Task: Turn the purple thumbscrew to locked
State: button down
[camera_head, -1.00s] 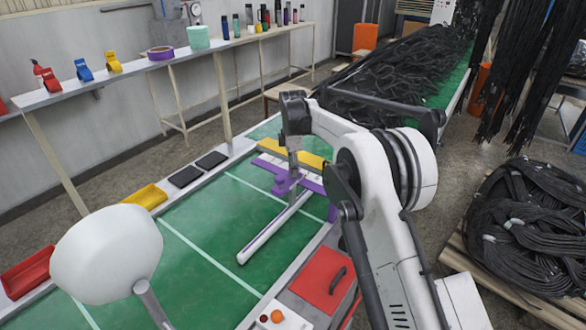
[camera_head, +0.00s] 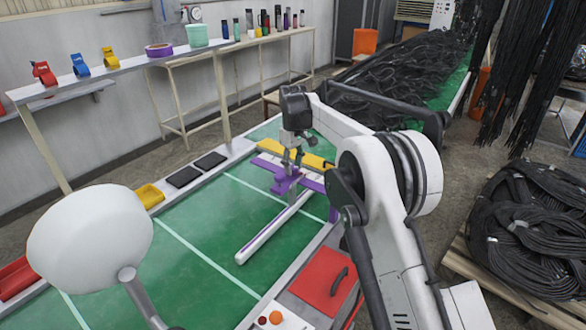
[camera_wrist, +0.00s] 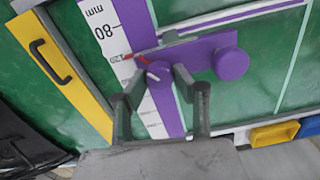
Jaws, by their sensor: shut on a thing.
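The purple thumbscrew (camera_wrist: 159,76) is a round knob with a pale line on its face, in the wrist view. It sits on a purple slide block (camera_wrist: 205,54) over a white ruler strip (camera_wrist: 104,32). A red pointer lies beside the knob at the scale. My gripper (camera_wrist: 156,82) has one finger on each side of the knob and is shut on it. In the head view my gripper (camera_head: 291,158) reaches down onto the purple slide block (camera_head: 286,184); the thumbscrew itself is too small to make out there.
A second purple knob (camera_wrist: 232,64) stands at the block's right end. A yellow plate with a handle (camera_wrist: 62,75) lies left of the ruler. The green table (camera_head: 200,230) is clear around the long white rail (camera_head: 268,232).

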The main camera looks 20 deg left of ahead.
aim_at(294, 167)
jog(key=m+b, duration=0.1)
jog(key=m, duration=0.3)
jog(key=shift+m, duration=0.3)
jog(key=m, duration=0.5)
jog(key=shift+d, duration=0.1)
jog(key=m, duration=0.5)
jog(key=shift+b, duration=0.4)
jog(key=m, duration=0.4)
jog(key=shift+m, duration=0.4)
jog(key=c, duration=1.4)
grip_release()
notch_tip(294, 167, up, 12)
jog(key=shift+r, duration=0.1)
